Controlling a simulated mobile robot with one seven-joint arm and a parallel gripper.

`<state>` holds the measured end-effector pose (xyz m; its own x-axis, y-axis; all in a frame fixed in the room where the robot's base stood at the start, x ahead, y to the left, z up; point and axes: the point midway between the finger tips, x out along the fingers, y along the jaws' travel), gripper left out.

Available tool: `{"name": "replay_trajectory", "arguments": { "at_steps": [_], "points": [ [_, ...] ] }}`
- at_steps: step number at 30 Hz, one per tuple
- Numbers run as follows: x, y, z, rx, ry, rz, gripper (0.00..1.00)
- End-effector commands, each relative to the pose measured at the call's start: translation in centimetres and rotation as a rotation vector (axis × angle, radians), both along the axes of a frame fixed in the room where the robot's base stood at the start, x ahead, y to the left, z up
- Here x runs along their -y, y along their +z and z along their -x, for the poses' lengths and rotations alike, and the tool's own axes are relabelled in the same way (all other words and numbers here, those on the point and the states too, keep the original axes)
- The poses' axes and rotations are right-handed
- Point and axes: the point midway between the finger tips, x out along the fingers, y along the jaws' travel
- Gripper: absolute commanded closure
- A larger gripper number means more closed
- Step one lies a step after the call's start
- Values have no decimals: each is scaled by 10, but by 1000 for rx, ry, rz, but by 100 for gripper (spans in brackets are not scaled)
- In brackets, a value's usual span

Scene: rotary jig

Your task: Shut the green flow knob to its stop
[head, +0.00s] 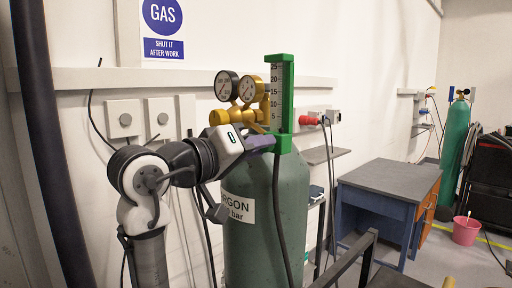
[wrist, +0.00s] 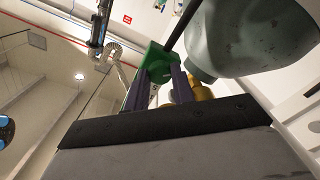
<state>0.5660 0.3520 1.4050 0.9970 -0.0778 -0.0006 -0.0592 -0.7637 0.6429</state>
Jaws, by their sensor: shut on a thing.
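The green flowmeter (head: 285,95) with a white number scale stands upright beside the brass regulator (head: 232,116), above the grey-green argon cylinder (head: 262,225). My gripper (head: 268,143) reaches in from the left, its purple fingers at the flowmeter's lower end. In the wrist view my gripper (wrist: 160,84) has its two purple fingers on either side of a green part (wrist: 159,72). It is shut on the green flow knob there. The knob is mostly hidden by the fingers in the head view, and its turn angle cannot be read.
Two round gauges (head: 239,86) sit close above my gripper. A dark hose (head: 279,215) hangs down the cylinder front. Wall boxes (head: 125,118) are behind my arm.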

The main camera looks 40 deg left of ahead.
Motion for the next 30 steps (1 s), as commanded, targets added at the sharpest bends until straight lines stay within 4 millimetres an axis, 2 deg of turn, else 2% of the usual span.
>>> {"name": "replay_trajectory", "arguments": {
  "at_steps": [8,14,30],
  "points": [
    [0,0,0,3,0,-26,98],
    [0,-1,0,10,-2,-117,98],
    [0,-2,0,50,-1,-601,98]
  ]
}}
